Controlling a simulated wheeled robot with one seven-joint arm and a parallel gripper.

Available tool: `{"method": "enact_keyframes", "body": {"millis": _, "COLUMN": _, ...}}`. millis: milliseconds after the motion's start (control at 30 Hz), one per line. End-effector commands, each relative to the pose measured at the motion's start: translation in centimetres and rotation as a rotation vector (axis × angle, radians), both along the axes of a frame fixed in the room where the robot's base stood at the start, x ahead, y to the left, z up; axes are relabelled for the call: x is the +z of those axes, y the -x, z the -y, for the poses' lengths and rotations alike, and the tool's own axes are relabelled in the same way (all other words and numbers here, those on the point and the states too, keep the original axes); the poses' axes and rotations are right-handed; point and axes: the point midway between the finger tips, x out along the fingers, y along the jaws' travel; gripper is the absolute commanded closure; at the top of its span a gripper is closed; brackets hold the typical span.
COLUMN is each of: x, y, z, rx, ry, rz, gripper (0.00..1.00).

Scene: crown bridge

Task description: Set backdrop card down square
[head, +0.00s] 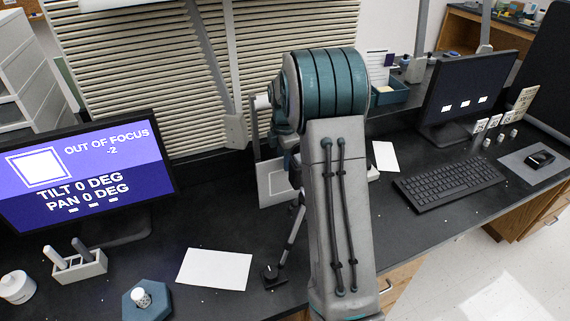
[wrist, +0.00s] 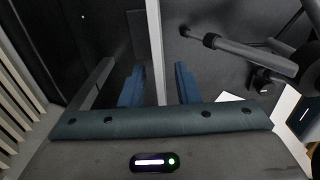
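The backdrop card (head: 274,185), a pale panel with a square outline, stands near upright behind my arm in the head view; the arm hides its right part. In the wrist view the card (wrist: 155,50) is seen edge-on as a thin pale strip running between my fingers. My gripper (wrist: 160,84) has its two blue fingers apart, one on each side of the card, with dark gaps showing beside the strip. I cannot tell whether the card's lower edge rests flat on the desk.
A left monitor (head: 82,172) reads "OUT OF FOCUS -2, TILT 0 DEG, PAN 0 DEG". A white sheet (head: 214,269) lies in front, near a small tripod (head: 290,240). A hexagonal blue block (head: 148,305) stands left. Keyboard (head: 450,184) and right monitor (head: 467,90) stand right.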

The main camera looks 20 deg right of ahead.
Motion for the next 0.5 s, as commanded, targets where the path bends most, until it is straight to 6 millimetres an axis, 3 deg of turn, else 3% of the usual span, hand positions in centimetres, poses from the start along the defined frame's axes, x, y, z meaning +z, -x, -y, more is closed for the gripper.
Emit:
{"method": "enact_keyframes", "body": {"millis": 300, "x": 6.9, "y": 0.0, "z": 0.0, "rx": 0.000, "ry": 0.001, "rz": 0.003, "gripper": 0.71}}
{"method": "enact_keyframes", "body": {"millis": 500, "x": 9.3, "y": 0.0, "z": 0.1, "rx": -0.001, "ry": 0.001, "rz": 0.002, "gripper": 0.71}}
